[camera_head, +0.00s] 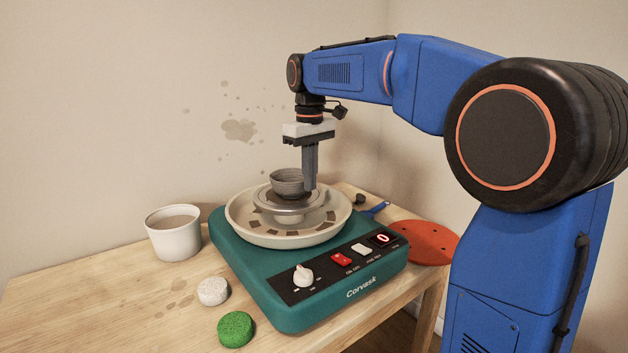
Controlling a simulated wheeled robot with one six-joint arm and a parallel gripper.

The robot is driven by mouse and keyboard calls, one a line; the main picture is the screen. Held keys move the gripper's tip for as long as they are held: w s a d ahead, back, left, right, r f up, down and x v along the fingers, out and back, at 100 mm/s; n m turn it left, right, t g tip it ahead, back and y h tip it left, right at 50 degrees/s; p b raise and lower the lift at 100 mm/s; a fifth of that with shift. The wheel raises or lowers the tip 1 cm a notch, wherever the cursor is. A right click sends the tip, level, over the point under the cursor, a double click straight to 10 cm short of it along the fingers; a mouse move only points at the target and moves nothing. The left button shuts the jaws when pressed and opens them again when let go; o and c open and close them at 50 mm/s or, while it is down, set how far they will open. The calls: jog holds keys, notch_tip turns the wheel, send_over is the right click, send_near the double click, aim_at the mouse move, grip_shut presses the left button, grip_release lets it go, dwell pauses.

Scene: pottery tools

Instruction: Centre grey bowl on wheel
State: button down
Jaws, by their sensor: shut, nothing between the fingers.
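The small grey bowl (287,183) stands upright on the round wheel head (291,207) of the teal pottery wheel (310,300). It appears to sit towards the back left of the wheel head, with more bare surface at the front right. My gripper (310,187) points down at the bowl's right side, fingers together and empty. Its tips are close to the bowl wall; I cannot tell whether they touch it. A cream splash pan (247,233) surrounds the wheel head.
A white cup (173,239) stands left of the wheel. A white sponge (213,291) and a green sponge (235,329) lie at the front left. An orange disc (428,243) and a blue-handled tool (377,208) lie on the right. A wall stands behind.

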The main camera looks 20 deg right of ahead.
jog(key=shift+w, duration=0.1)
jog(key=shift+w+a, duration=0.25)
jog(key=shift+w, duration=0.25)
jog(key=shift+w+a, duration=0.25)
jog(key=shift+w, duration=0.2)
jog(key=shift+s, duration=0.1)
